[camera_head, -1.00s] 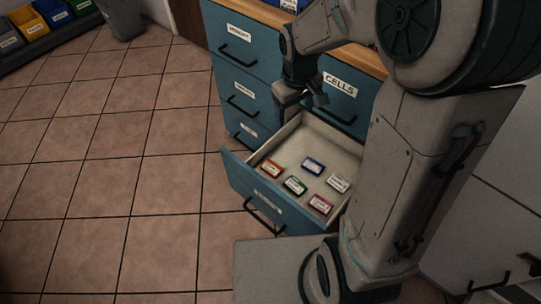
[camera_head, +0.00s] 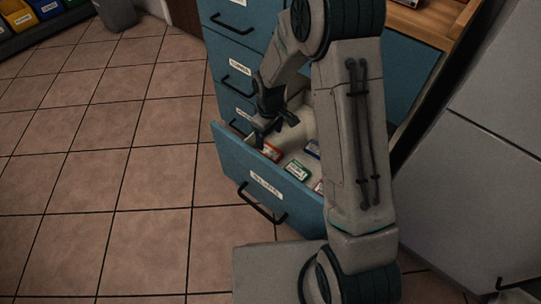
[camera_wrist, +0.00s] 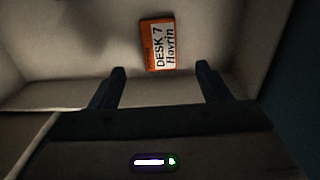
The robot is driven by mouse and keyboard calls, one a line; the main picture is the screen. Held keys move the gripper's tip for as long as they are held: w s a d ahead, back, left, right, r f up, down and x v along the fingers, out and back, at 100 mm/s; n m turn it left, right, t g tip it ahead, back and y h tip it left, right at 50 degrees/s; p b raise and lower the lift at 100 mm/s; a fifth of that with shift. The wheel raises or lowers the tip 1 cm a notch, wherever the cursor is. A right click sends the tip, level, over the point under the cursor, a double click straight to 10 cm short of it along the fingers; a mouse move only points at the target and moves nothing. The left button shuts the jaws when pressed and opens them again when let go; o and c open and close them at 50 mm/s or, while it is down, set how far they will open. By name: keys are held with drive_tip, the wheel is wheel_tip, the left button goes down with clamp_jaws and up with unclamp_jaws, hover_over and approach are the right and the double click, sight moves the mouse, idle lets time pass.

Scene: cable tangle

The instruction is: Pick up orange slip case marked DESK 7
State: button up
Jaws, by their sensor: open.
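The orange slip case (camera_wrist: 161,45) lies flat in the open drawer and reads "DESK 7" and "Havrin" on a white label in the wrist view. In the head view the orange case (camera_head: 269,152) is near the drawer's left front corner, partly hidden by my gripper. My gripper (camera_head: 274,132) points down into the drawer, above and beside the case. In the wrist view my gripper (camera_wrist: 160,80) is open and empty, with the case ahead of the gap between its fingertips.
The pulled-out blue drawer (camera_head: 267,187) has a pale interior with raised walls. A green case (camera_head: 297,169), a blue case (camera_head: 313,148) and a partly hidden reddish case (camera_head: 319,187) lie beside the orange one. A blue cabinet stands behind; tiled floor is clear at left.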

sight(271, 151)
wheel_tip(271, 151, down, 8)
drive_tip(key=b, duration=0.3)
drive_tip(key=shift+s+d+r, duration=0.1)
drive_tip(key=shift+d+r, duration=0.05)
drive_tip(key=shift+r, duration=0.1)
drive_tip(key=c, duration=1.1)
